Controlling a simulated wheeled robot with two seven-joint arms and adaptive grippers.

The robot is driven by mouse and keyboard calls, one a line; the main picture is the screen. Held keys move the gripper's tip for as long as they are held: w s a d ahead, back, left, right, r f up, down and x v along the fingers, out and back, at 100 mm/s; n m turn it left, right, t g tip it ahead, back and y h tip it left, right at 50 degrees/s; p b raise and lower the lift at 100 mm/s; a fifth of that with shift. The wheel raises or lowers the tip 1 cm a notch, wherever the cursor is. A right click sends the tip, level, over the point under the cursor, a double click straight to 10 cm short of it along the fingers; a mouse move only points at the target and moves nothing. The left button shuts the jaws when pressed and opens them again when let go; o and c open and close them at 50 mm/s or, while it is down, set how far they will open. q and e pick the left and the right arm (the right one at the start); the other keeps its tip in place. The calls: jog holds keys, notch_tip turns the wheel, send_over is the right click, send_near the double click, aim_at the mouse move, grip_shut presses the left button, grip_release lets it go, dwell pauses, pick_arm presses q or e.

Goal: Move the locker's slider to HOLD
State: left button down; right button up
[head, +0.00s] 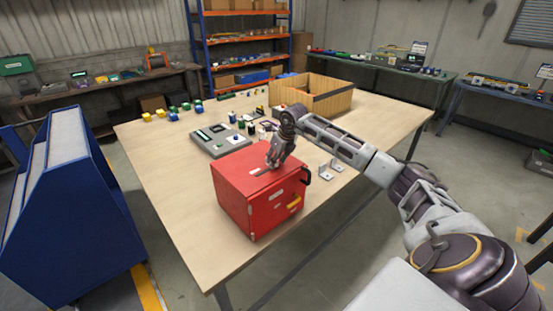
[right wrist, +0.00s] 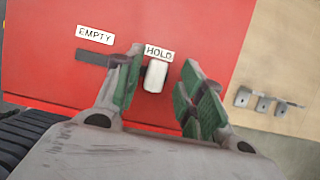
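The red locker (head: 232,205) stands on the table, and its red top fills much of the right wrist view (right wrist: 200,30). Two white labels lie on that top, EMPTY (right wrist: 95,35) at the left and HOLD (right wrist: 159,53) at the right. A dark slot (right wrist: 92,58) runs from under EMPTY towards HOLD. The slider's white knob (right wrist: 155,77) is at the slot's right end, just below the HOLD label. My right gripper (head: 272,163) is over the locker's top, its green-padded fingers (right wrist: 160,92) apart on either side of the knob. The left finger is close to the knob; contact is unclear. My left gripper is not in view.
Small metal brackets (head: 332,167) lie on the table right of the locker. A grey panel (head: 215,142) and several coloured blocks are behind it. A wooden crate (head: 312,95) stands at the back. The table's front left is clear.

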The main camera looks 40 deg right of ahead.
jog(key=v, duration=1.2)
jog(key=shift+w, duration=0.1)
dwell(0.4)
